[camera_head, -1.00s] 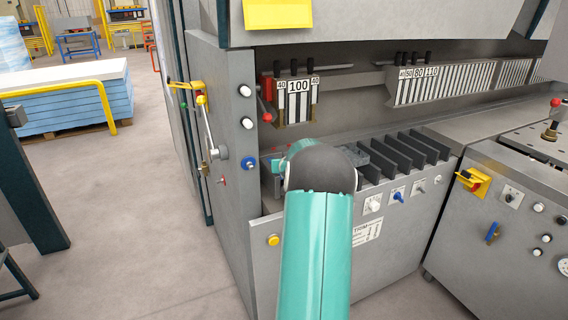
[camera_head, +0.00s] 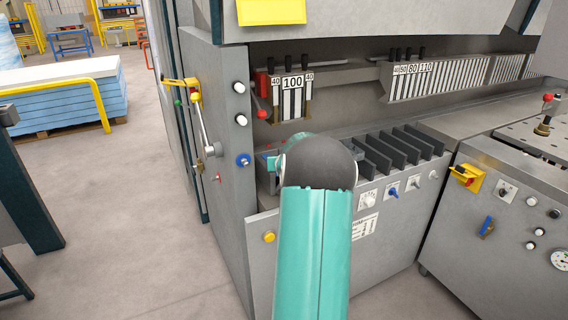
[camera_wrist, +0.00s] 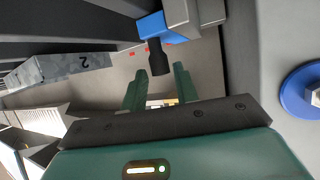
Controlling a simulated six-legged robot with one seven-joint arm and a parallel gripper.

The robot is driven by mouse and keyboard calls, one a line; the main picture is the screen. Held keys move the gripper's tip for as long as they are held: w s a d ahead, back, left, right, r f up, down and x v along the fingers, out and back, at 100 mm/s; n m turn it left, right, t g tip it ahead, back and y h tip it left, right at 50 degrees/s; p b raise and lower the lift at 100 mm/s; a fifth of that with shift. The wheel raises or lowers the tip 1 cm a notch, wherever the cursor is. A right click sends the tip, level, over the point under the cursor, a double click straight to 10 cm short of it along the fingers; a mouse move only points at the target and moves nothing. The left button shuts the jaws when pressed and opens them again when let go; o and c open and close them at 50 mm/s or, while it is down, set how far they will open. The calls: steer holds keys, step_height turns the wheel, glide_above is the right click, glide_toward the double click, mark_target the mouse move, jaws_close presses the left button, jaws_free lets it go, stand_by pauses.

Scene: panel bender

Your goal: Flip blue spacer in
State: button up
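The blue spacer (camera_wrist: 151,26) shows at the upper middle of the wrist view, with a black handle (camera_wrist: 157,58) hanging from it and a grey block against its right side. My gripper (camera_wrist: 158,80) is open, its two green fingers apart. The black handle's end appears just beyond and between the fingertips; I see no contact. In the head view, my teal arm reaches to the left end of the panel bender and hides the fingers; I cannot make out the spacer there.
A round blue knob (camera_wrist: 304,92) is close on the right in the wrist view. A grey block marked 2 (camera_wrist: 62,68) lies to the left. In the head view, dark upright plates (camera_head: 398,150) stand right of my arm, and numbered tooling (camera_head: 292,97) hangs above.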

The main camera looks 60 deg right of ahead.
steer(key=v, duration=1.1)
steer(key=shift+a+r, duration=0.1)
steer(key=w+a+r+n+y, duration=0.1)
steer(key=w+a+r, duration=0.1)
steer(key=a, duration=0.7)
steer(key=w+a+r+n+y, duration=0.1)
steer(key=w+a+r+n, duration=0.1)
steer(key=a, duration=0.7)
steer(key=w+a+r+n+y, duration=0.1)
steer(key=a+r+y, duration=0.1)
steer(key=a, duration=0.7)
steer(key=s+a+n+g+y, duration=0.1)
steer(key=s+a+n+y, duration=0.1)
steer(key=s+a, duration=0.3)
steer(key=s+a+f+n+g+y, duration=0.1)
steer(key=s+a, duration=0.4)
steer(key=a, duration=0.8)
steer(key=s+a+f+n+g+y, duration=0.1)
steer(key=s+a, duration=0.4)
steer(key=a, duration=0.5)
steer(key=shift+s+n+y, duration=0.4)
steer(key=shift+n+y, duration=0.5)
